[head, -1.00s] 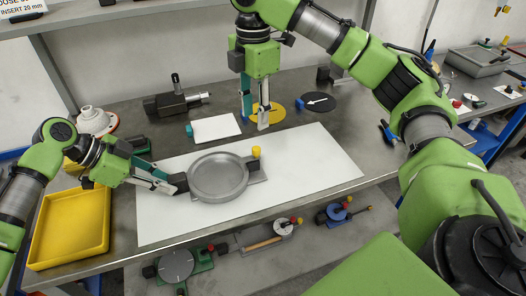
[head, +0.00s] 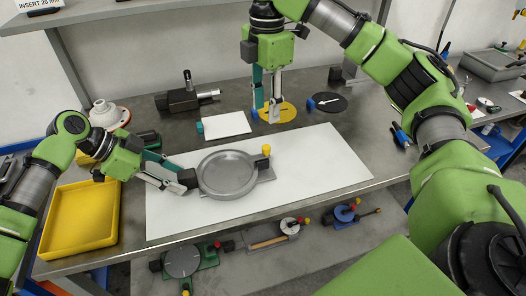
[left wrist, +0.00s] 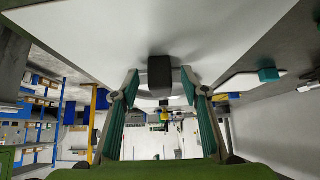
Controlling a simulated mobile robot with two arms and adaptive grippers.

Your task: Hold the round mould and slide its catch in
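The round mould (head: 227,174) is a grey shallow dish on a grey base, lying flat on the white sheet. A black block (head: 187,178) sticks out from its left side. A yellow knob (head: 266,149), apparently on the catch, stands at its far right edge. My left gripper (head: 178,185) is at the black block, which also shows in the left wrist view (left wrist: 160,76). There the two fingers stand apart on either side of it, with gaps. My right gripper (head: 267,108) has its fingers apart and points down over the yellow disc, behind the mould, holding nothing visible.
The white sheet (head: 320,160) is clear to the right of the mould. A yellow tray (head: 82,238) lies at the left. A white plate (head: 224,125), a black arrow disc (head: 327,102) and a dark clamp-like device (head: 183,99) stand behind. Several fixtures sit on the lower shelf.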

